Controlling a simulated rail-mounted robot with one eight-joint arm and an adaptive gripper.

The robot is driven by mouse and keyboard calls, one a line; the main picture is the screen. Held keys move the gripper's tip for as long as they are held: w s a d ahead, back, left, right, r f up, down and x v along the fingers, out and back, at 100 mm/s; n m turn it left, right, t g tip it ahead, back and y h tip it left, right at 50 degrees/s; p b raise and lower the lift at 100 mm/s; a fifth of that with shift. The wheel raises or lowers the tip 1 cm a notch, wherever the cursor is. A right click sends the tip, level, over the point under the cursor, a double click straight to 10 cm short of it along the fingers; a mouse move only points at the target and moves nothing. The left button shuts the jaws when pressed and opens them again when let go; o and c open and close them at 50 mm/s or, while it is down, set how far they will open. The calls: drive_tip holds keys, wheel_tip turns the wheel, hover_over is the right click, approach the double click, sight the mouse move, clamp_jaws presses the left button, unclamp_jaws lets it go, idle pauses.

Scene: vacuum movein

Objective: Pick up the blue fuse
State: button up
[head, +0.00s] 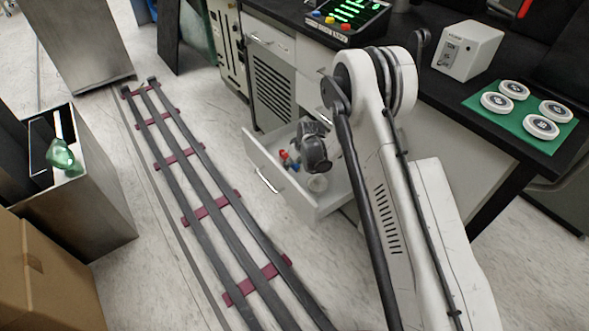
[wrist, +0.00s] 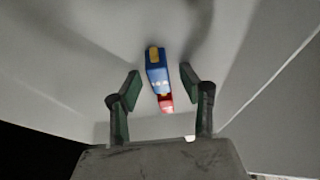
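The blue fuse (wrist: 157,73) lies on the light floor of the open drawer, with a yellow patch at its far end. A red piece (wrist: 166,103) shows at its near end; I cannot tell whether it is part of the fuse or separate. My gripper (wrist: 160,73) is open, with one dark green-padded finger on each side of the blue fuse and visible gaps to both. In the head view, small red and blue items show in the drawer (head: 267,178) beside my dark wrist, which hides part of the drawer.
The drawer's walls stand close around my wrist. Above is a black counter with a control panel (head: 345,15), a white box (head: 467,50) and a green mat (head: 517,122) with white discs.

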clamp_jaws()
idle(0.3)
